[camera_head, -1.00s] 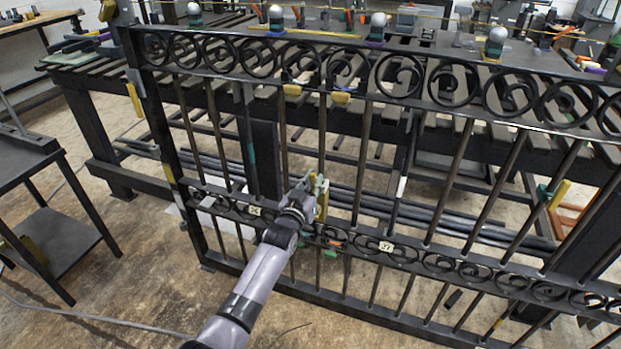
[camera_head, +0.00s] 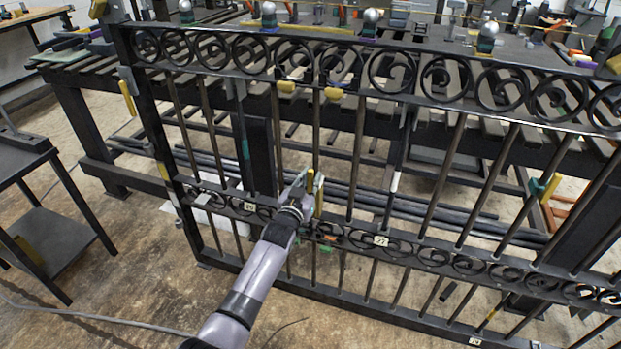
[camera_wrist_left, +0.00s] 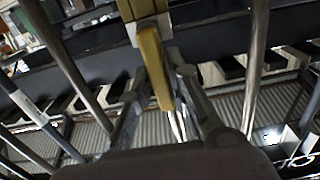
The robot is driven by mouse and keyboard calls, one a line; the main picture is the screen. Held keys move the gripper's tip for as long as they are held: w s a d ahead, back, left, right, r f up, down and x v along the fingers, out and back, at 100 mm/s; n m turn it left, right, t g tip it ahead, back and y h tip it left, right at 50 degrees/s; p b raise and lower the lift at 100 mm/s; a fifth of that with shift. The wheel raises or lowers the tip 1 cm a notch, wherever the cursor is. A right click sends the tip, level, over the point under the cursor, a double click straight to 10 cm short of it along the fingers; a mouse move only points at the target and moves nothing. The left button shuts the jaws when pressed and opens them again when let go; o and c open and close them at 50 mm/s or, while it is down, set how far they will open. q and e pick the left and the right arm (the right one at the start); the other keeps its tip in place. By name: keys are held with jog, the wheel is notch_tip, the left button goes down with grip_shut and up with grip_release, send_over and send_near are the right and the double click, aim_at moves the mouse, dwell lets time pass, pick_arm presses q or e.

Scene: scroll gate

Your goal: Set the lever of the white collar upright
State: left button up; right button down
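In the left wrist view a white collar (camera_wrist_left: 148,28) sits on a gate bar, partly cut off at the top. Its yellow lever (camera_wrist_left: 154,68) points down the picture, slightly tilted. In the head view the yellow lever (camera_head: 319,195) shows at the gate's middle scroll band; the collar itself is hard to make out there. My left gripper (camera_head: 308,183) is at the lever. In the left wrist view its two fingers (camera_wrist_left: 165,92) are apart, with the lever's end between or just beyond them; I cannot tell whether they touch it. My right gripper is out of view.
The black scroll gate (camera_head: 440,192) has several upright bars close around my left gripper. Other yellow levers hang at the top rail (camera_head: 333,94) and the right side (camera_head: 549,188). A slatted bench (camera_head: 90,72) stands behind; a dark side table (camera_head: 22,162) is at left.

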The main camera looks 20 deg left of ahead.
pick_arm(q)
jog(key=o, duration=0.3)
jog(key=shift+r, duration=0.1)
jog(key=s, duration=1.2)
jog(key=shift+a, duration=0.2)
